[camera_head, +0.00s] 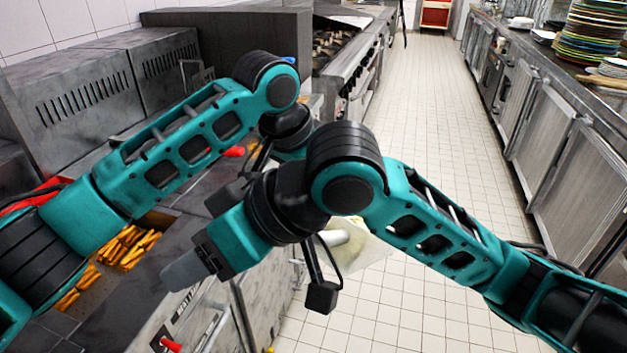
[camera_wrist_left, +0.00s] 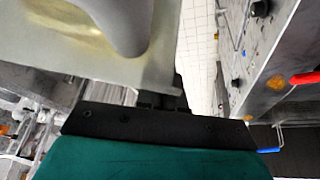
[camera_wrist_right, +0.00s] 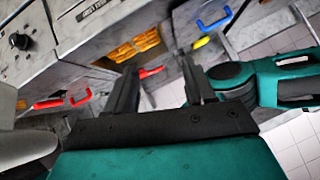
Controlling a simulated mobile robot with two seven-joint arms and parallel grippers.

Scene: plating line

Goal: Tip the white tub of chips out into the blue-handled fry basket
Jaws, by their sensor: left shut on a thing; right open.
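The white tub (camera_wrist_left: 65,45) fills the upper left of the left wrist view, pale with a yellowish patch. My left gripper (camera_wrist_left: 165,95) is shut on its edge. In the head view, a pale part of the tub (camera_head: 365,248) shows behind my right arm, which hides my left gripper. My right gripper (camera_head: 188,270) is open and empty, over the front of the fryer counter; its fingers also show in the right wrist view (camera_wrist_right: 160,88). A blue handle (camera_wrist_right: 213,20) shows there, in the left wrist view (camera_wrist_left: 270,149) and in the head view (camera_head: 290,60); its basket is unclear.
Chips (camera_head: 130,246) lie in the fryer at left. A range (camera_head: 350,65) stands beyond. Stacked plates (camera_head: 595,35) stand on the right counter. The tiled aisle (camera_head: 430,130) is clear. My arms cross closely.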

